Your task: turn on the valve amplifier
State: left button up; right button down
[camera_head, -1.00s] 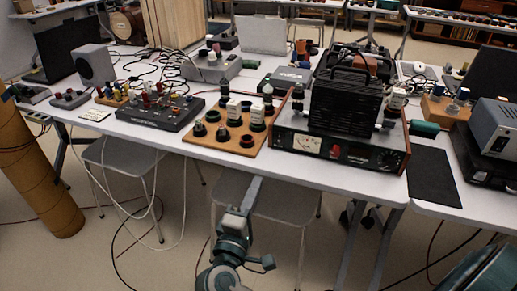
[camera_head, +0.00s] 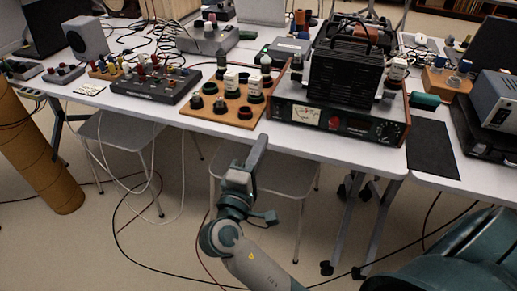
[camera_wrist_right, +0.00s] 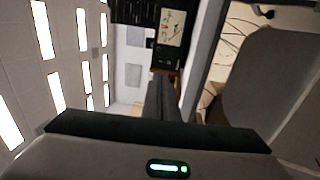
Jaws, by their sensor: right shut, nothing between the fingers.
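The valve amplifier (camera_head: 352,126) stands at the front edge of the white table. It has a dark front panel with a lit meter, a red knob or lamp (camera_head: 333,122) and a black dial on the right. A black caged part (camera_head: 345,80) sits on top. In the right wrist view, the amplifier's lit meter (camera_wrist_right: 171,27) shows sideways beyond the fingers. My right gripper (camera_head: 261,142) is shut and empty, in front of and left of the amplifier, seen against the table's front edge. Its fingers also show in the right wrist view (camera_wrist_right: 161,100). My left gripper is not in view.
A wooden board with black sockets and valves (camera_head: 220,108) lies left of the amplifier. A black mat (camera_head: 432,150) and a green cylinder (camera_head: 425,101) lie to its right. Grey stools (camera_head: 285,178) stand under the table's front edge. Cables cross the floor.

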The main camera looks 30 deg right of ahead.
aim_at(278, 105)
jog(key=x, duration=1.1)
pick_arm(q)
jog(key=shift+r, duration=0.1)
pick_arm(e)
jog(key=shift+r, duration=0.1)
jog(key=shift+r+p, duration=0.1)
jog(key=shift+p, duration=0.4)
jog(key=p, duration=0.1)
jog(key=g+p, duration=0.1)
jog(key=p, duration=0.1)
jog(key=shift+w+d+r+y, duration=0.1)
jog(key=shift+d+r+y, duration=0.15)
jog(key=shift+y, duration=0.15)
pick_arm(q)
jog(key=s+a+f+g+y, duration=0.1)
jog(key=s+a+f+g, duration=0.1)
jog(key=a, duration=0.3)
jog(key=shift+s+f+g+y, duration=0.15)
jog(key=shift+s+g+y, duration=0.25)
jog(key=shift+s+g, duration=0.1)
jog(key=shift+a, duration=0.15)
pick_arm(e)
jog(key=shift+r, duration=0.1)
